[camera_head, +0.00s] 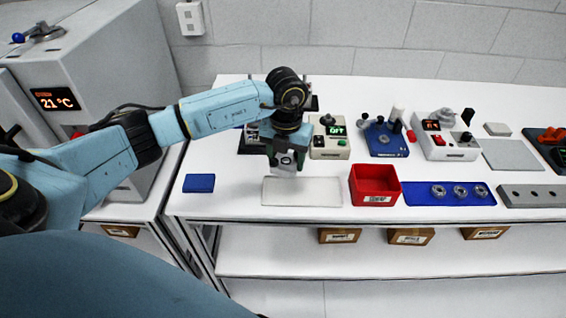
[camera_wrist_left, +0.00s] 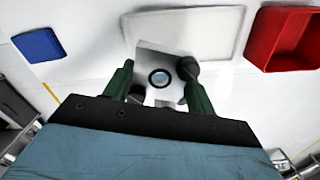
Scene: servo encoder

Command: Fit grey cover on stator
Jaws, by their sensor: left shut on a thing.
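My left gripper (camera_head: 287,163) is shut on a light grey square piece with a dark-ringed round opening, which looks like the grey cover (camera_head: 286,169). It holds the piece near the back edge of a pale flat tray. In the left wrist view the grey piece (camera_wrist_left: 160,62) sits between the green fingers (camera_wrist_left: 160,92) and overlaps the tray's edge; its height above the table is hard to tell. Three metallic ring parts (camera_head: 460,191) lie on a blue mat (camera_head: 418,198); I cannot tell whether one is the stator. My right gripper is not in view.
The pale tray (camera_head: 325,192) looks empty. Right of it stands a red bin (camera_head: 374,185); a blue block (camera_head: 199,183) lies to the left. Several bench devices, including a beige box (camera_head: 330,143) and a blue fixture (camera_head: 386,140), line the back. A grey bar (camera_head: 532,196) lies far right.

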